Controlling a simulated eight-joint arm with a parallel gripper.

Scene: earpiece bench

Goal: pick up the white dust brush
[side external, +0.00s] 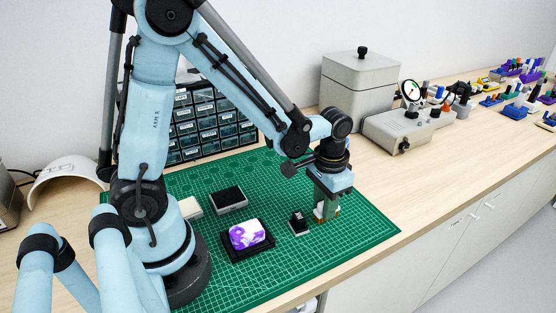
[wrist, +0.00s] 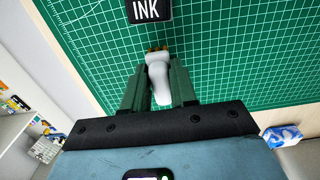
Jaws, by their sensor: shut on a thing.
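The white dust brush (wrist: 158,78) is between the two dark green fingers of my gripper (wrist: 158,92) in the wrist view. Its pale handle points back toward the palm, and its tan bristles show at the far end. In the side external view my gripper (side external: 325,207) is low over the right part of the green mat, shut on the brush. The brush (side external: 321,211) is mostly hidden there by the fingers. Whether the bristles touch the mat is hard to tell.
On the cutting mat (side external: 350,240), a black block marked INK (wrist: 149,10) stands just left of my gripper in the side view (side external: 299,223). A purple-and-white item (side external: 247,234) sits on a black tray. A dark pad (side external: 228,198) lies behind. The mat's right corner is clear.

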